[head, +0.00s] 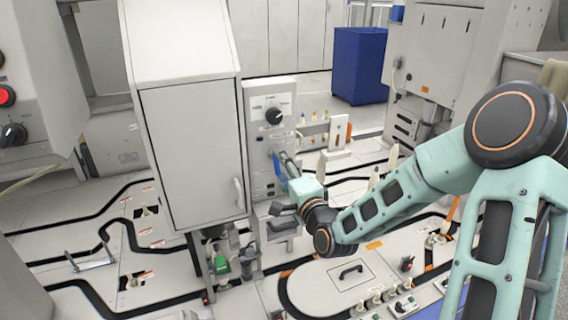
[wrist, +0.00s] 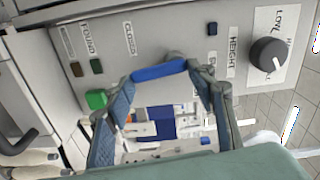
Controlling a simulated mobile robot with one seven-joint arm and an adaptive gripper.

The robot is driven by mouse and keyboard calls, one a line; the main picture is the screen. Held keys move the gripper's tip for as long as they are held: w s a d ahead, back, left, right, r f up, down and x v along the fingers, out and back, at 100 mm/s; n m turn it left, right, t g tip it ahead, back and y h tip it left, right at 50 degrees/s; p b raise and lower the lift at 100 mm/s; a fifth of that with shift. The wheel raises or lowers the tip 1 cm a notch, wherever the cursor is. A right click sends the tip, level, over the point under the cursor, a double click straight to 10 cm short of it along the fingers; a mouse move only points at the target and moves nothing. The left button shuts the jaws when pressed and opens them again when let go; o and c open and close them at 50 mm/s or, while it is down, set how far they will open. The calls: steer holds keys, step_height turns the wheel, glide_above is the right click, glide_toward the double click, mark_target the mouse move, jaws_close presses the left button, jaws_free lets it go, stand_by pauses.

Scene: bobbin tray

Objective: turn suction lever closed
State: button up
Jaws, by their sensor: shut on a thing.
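The suction lever (wrist: 160,71) is a blue bar on the pale control panel. In the wrist view it lies across the gap between my fingertips, close to the printed word CLOSED. In the head view it is a small blue piece (head: 277,165) on the panel front, partly covered by my gripper. My gripper (head: 286,159) reaches the panel from the right. In the wrist view my gripper (wrist: 163,80) has a fingertip at each end of the bar and is shut on it. The lever's pivot is mostly hidden.
The panel (head: 257,144) also carries a black knob (head: 273,115), which shows at the right in the wrist view (wrist: 268,55). A green button (wrist: 96,98) sits left of my fingers. A tall grey cabinet (head: 192,150) stands close on the left. A blue bin (head: 360,65) stands behind.

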steer(key=shift+a+m, duration=0.1)
steer(key=shift+m, duration=0.5)
steer(key=o, duration=1.2)
steer(key=shift+c, duration=0.2)
steer(key=shift+s, duration=0.15)
steer(key=v, duration=0.7)
steer(key=shift+s, duration=0.2)
steer(key=shift+p, duration=0.45)
